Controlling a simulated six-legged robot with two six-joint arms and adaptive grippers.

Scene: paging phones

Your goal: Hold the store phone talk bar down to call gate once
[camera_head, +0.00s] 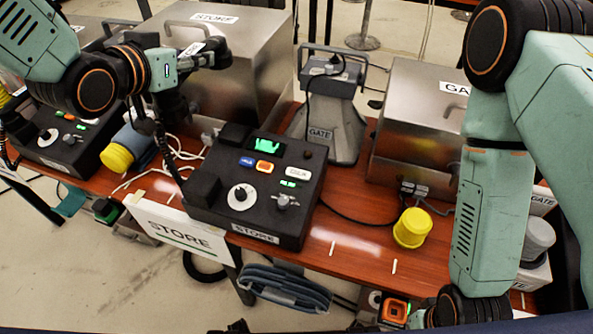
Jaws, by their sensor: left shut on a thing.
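The store phone (258,190) is a black desk box with a STORE label on its front edge, a lit green screen, a blue and an orange button, a white dial and a small knob. Its cradle on the left side is empty. My left gripper (192,68) is above and left of it, shut on a dark handset (212,50) with a small white label. A coiled cord runs from the handset down to the phone's left side. The talk bar cannot be made out.
A grey GATE horn (332,128) and metal boxes (412,125) stand behind the phone. A yellow-capped item (412,228) sits to the right, another (118,158) to the left. A second black phone (65,145) is at far left. A white STORE sign (178,232) hangs in front.

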